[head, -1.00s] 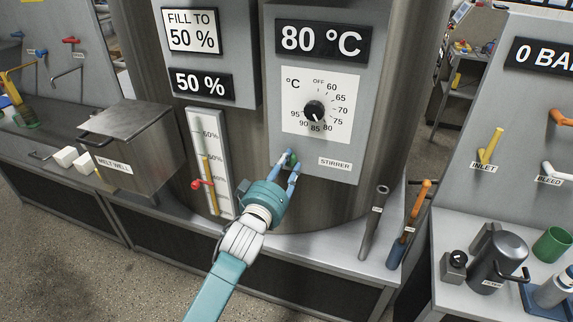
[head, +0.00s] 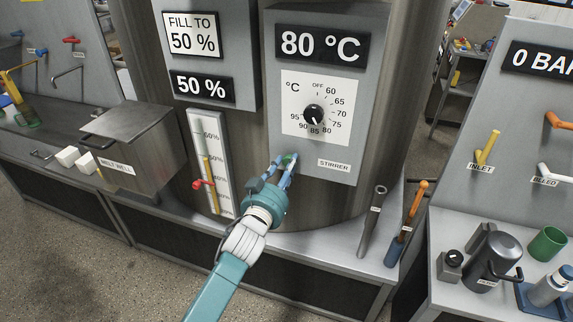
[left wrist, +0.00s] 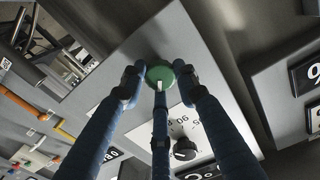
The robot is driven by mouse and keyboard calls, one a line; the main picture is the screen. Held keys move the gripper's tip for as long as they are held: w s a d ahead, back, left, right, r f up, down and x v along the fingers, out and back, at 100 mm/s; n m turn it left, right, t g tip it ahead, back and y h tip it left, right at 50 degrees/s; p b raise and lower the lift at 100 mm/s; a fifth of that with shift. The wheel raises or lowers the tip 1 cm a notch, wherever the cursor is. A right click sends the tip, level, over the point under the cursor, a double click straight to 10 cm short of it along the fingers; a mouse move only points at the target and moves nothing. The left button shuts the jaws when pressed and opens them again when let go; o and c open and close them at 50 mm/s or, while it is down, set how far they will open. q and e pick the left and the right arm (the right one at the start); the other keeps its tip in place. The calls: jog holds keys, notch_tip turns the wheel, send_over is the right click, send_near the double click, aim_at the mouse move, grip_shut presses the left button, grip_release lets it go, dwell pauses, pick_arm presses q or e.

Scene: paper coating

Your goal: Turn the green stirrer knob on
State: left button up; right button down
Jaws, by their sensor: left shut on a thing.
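The green stirrer knob (head: 290,158) sits low on the grey control panel, left of the STIRRER label (head: 334,165). Fingers partly hide it in the head view. In the left wrist view the round green knob (left wrist: 160,73) faces me with a small white mark on it. My left gripper (head: 284,160) is shut on the knob, with its blue fingertips (left wrist: 160,82) around the knob's rim. My right gripper is in neither view.
Above the knob is a black temperature dial (head: 314,115) below the 80 °C display (head: 322,46). A level gauge with a red handle (head: 203,183) is to the left. A grey tool (head: 372,222) and an orange-handled tool (head: 412,215) stand at the right.

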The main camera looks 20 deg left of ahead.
pick_arm(q)
jog(key=shift+r+m+p, duration=0.15)
jog(key=shift+r+m, duration=0.15)
jog(key=shift+m, duration=0.7)
jog(key=shift+r+m+p, duration=0.15)
jog(key=shift+r+m, duration=0.1)
jog(key=shift+m, duration=0.75)
jog(key=shift+w, duration=0.1)
jog(key=o, duration=1.2)
jog(key=shift+c, duration=0.2)
jog(key=shift+d+f, duration=0.1)
jog(key=shift+f, duration=0.1)
jog(key=s, duration=1.2)
jog(key=shift+a, duration=0.25)
jog(key=shift+f, duration=0.1)
